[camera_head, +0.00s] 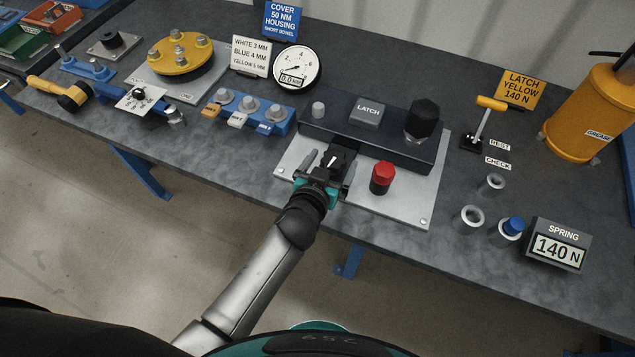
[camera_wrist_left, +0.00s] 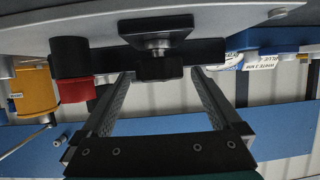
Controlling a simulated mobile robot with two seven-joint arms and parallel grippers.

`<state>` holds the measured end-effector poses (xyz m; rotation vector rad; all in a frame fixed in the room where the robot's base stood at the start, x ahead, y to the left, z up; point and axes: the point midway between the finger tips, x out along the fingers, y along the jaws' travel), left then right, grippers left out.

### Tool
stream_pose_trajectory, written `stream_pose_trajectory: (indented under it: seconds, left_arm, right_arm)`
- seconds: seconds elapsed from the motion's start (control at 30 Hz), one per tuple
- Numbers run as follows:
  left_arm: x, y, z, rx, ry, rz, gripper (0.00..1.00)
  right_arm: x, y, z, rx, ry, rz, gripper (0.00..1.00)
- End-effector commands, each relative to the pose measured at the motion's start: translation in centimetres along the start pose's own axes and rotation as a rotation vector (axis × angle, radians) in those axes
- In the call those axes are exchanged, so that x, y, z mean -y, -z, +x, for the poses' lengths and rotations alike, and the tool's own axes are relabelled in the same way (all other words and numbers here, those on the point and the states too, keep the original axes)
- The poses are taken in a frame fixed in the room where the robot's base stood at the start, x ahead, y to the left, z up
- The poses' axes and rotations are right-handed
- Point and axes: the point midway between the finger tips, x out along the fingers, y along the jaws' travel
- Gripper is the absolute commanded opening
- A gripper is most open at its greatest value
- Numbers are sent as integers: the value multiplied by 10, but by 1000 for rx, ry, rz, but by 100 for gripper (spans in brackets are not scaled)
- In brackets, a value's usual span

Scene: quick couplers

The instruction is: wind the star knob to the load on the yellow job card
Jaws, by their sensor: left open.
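A black knob with a white mark (camera_head: 334,159), apparently the star knob, is on the front of the latch fixture (camera_head: 432,200). My left gripper (camera_head: 329,166) is open, with a finger on either side of it. In the left wrist view the knob (camera_wrist_left: 158,68) is between the open fingers, with gaps on both sides. Its lower part is hidden by the gripper in the head view. The yellow job card (camera_head: 520,89) reads LATCH YELLOW 140 N. The SPRING display (camera_head: 558,246) reads 140 N. My right gripper is not in view.
A red button (camera_head: 383,177) stands close to the right of the knob, and a tall black cylinder (camera_head: 422,119) behind. A blue-capped spring (camera_head: 512,227) and ring sockets (camera_head: 473,216) are at the right. A dial gauge (camera_head: 297,67) stands behind left.

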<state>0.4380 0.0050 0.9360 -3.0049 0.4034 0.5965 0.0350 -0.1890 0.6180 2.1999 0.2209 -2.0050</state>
Motion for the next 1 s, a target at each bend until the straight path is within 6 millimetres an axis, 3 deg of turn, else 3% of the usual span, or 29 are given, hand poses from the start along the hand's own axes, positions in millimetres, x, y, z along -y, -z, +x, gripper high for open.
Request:
stream_pose_trajectory:
  seconds: [0.6, 0.8, 1.0]
  left_arm:
    - [0, 0, -106, 2, 1, -1, 98]
    - [0, 0, -129, 1, 0, 0, 98]
    - [0, 0, -138, 0, 0, 1, 98]
  right_arm:
    - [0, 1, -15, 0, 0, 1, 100]
    - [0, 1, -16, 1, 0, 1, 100]
    - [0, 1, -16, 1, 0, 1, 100]
